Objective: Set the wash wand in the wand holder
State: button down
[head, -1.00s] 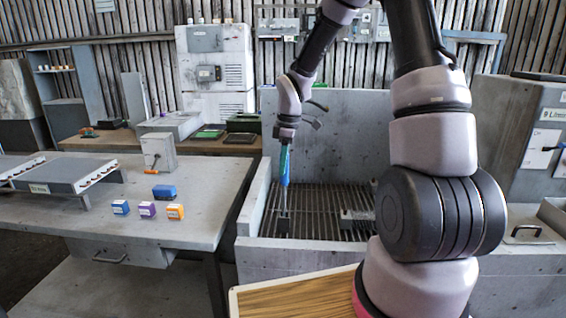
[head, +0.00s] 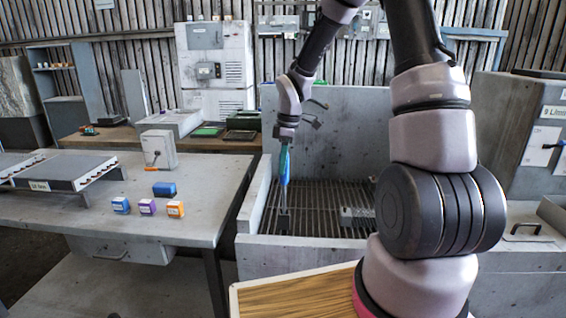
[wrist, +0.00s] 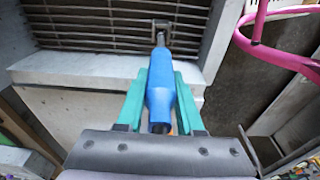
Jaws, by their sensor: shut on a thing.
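The wash wand has a blue handle (head: 285,168) and a thin grey lower end; it hangs nearly upright over the slatted floor of the grey wash basin (head: 258,205). My gripper (head: 285,147) is shut on the upper handle. In the wrist view the blue handle (wrist: 160,88) sits between my gripper's teal fingers (wrist: 160,100), with the grey end pointing at the slats. Whether the tip touches the slats I cannot tell. A grey block-like fitting (head: 357,216) lies in the basin to the right of the wand. I cannot make out which thing is the wand holder.
The basin's high back wall (head: 340,130) and its front wall (head: 300,255) enclose the slats. A grey table (head: 200,185) on the left carries small blue, purple and orange boxes. A wooden-topped surface (head: 290,298) lies in front of the basin.

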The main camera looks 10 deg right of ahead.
aim_at(283, 182)
jog(key=shift+f, duration=1.35)
jog(key=shift+f, duration=1.1)
jog(key=shift+f, duration=0.8)
dwell(0.4)
jog(key=shift+c, duration=2.3)
grip_release()
